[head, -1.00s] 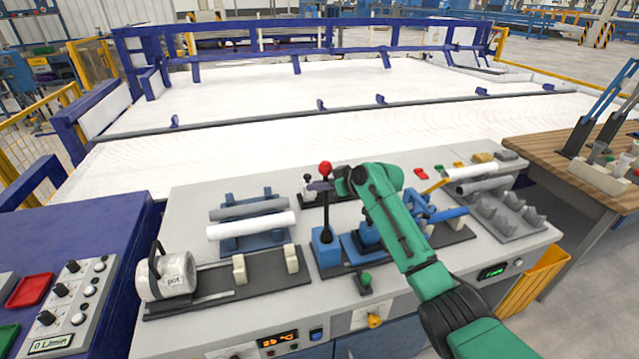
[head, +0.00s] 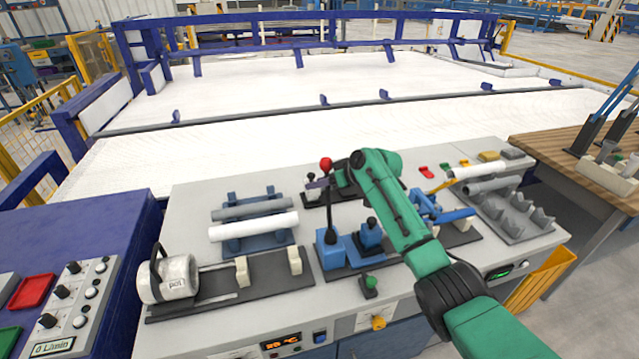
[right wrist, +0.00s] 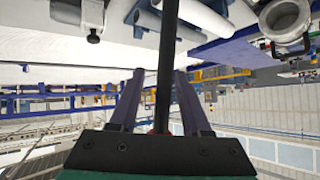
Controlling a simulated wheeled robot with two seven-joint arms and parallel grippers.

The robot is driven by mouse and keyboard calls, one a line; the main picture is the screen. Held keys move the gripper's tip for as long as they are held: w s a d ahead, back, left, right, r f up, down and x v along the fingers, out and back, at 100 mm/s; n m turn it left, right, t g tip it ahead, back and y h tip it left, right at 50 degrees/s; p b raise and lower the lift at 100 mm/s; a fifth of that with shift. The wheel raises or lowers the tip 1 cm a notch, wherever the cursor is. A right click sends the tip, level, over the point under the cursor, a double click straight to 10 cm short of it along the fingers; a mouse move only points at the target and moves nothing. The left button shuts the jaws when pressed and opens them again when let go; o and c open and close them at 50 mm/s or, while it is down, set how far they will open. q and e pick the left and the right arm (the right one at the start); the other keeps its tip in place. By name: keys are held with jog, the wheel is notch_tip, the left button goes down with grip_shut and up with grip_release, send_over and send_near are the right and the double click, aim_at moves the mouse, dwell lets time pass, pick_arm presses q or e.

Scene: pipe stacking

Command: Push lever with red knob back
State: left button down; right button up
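The lever's red knob (head: 326,163) tops a dark, nearly upright shaft (head: 329,218). The shaft rises from a blue base (head: 330,252) near the middle of the bench. My right gripper (head: 318,184) is at the upper shaft, just below the knob in the head view. In the right wrist view, its two fingers (right wrist: 157,80) stand apart on either side of the shaft (right wrist: 166,60). The knob shows only as a bit of red (right wrist: 157,131) near the gripper's palm. Contact between fingers and shaft cannot be told. My left gripper is not in view.
A second blue-based lever (head: 370,235) stands close on the right. Pipes on a blue rack (head: 254,226) and a white pot (head: 168,278) are to the left. A white platform (head: 300,130) lies behind the bench.

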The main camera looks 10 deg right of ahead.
jog(key=b+v, duration=0.3)
jog(key=v, duration=1.1)
jog(key=shift+r+b, duration=0.15)
jog(key=shift+b, duration=0.25)
jog(key=shift+d, duration=0.1)
